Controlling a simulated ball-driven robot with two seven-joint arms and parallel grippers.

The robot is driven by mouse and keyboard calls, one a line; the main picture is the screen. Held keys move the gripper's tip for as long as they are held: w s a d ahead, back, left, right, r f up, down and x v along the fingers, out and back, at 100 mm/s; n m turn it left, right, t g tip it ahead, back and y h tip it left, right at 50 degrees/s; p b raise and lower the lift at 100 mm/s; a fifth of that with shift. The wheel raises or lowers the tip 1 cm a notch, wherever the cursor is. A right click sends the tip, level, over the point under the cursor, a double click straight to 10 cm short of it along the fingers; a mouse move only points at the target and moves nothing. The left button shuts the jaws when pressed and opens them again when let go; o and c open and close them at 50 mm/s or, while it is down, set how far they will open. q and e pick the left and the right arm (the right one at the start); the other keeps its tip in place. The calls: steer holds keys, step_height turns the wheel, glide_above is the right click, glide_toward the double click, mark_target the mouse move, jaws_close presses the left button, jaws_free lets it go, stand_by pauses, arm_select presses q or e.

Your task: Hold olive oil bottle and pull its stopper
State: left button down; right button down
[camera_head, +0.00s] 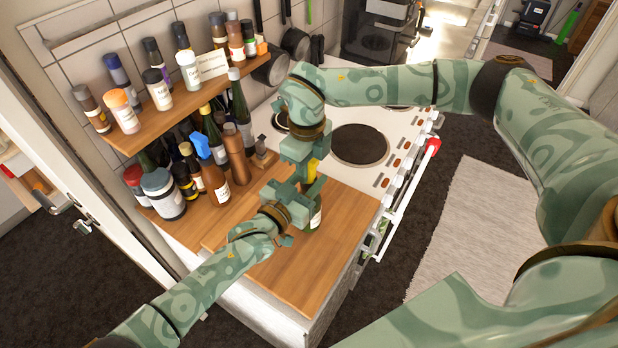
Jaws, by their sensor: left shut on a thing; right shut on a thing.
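The olive oil bottle (316,216) is dark green with a pale label and stands upright on the wooden board beside the cooker. My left gripper (296,198) reaches in from the left and is shut around the bottle's body, covering much of it. My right gripper (303,172) points down from above, directly over the bottle, and is shut at its top.
A wooden shelf (176,104) with spice jars is at the left, with several bottles below it. The bare wooden board (298,272) is clear in front of the bottle. The white cooker has dark hotplates (360,144) and a front rail (402,205). Pans hang behind.

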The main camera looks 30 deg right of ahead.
arm_select(q)
steer(key=shift+s+d, duration=0.2)
steer(key=shift+s, duration=0.05)
arm_select(e)
steer(key=shift+w+r, duration=0.2)
steer(key=shift+w, duration=0.05)
steer(key=shift+r, duration=0.35)
arm_select(q)
steer(key=shift+w+a, duration=0.15)
steer(key=shift+w, duration=0.05)
arm_select(e)
steer(key=shift+s+r, duration=0.2)
steer(key=shift+r, duration=1.45)
steer(key=shift+r, duration=0.5)
steer(key=r, duration=0.5)
steer(key=shift+w+a+r, duration=0.1)
steer(key=shift+w+a, duration=0.05)
steer(key=shift+w, duration=0.2)
steer(key=w+a+r, duration=0.1)
steer(key=w+a, duration=0.3)
steer(key=w, duration=0.4)
steer(key=shift+a+r, duration=0.35)
